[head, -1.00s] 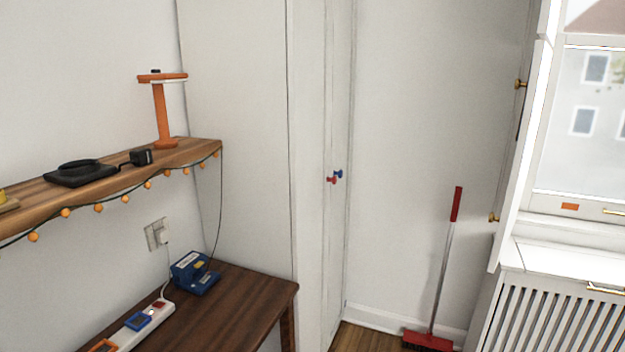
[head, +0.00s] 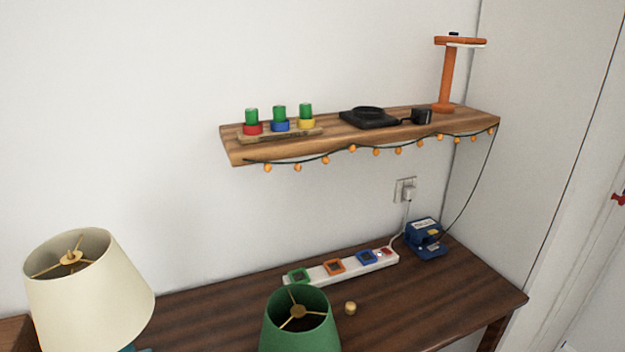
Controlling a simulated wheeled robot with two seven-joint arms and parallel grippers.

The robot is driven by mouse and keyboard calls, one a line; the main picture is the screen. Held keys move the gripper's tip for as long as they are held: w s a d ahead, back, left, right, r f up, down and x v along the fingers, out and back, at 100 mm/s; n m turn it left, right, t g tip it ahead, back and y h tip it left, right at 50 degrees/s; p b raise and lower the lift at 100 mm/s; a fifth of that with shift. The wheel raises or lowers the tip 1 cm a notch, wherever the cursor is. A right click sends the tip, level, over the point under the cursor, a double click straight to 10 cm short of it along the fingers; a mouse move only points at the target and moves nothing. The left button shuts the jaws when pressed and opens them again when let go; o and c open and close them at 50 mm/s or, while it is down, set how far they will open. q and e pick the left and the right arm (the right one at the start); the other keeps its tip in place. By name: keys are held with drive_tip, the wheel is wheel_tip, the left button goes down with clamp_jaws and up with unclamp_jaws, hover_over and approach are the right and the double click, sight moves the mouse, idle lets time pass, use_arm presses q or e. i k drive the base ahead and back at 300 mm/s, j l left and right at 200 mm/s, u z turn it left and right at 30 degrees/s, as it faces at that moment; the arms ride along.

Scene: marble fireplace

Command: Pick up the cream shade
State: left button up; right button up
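The cream shade (head: 88,297) is at the lower left of the head view. It is a tapered cream drum, open at the top, with a brass ring and spokes inside and a small finial. It appears to sit on a lamp whose base is mostly out of frame; a bit of teal shows below its right edge. A green shade (head: 300,322) stands to the right at the bottom edge, with similar brass spokes. Neither of my grippers shows in the head view.
A dark wooden table (head: 440,303) carries a power strip (head: 345,268), a blue device (head: 424,239) and a small brass knob (head: 350,308). Above it, a wooden shelf (head: 235,150) with string lights holds colored pegs, a black device (head: 368,117) and an orange stand (head: 447,80).

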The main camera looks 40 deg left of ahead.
sight(103, 306)
drive_tip(key=u, duration=2.7)
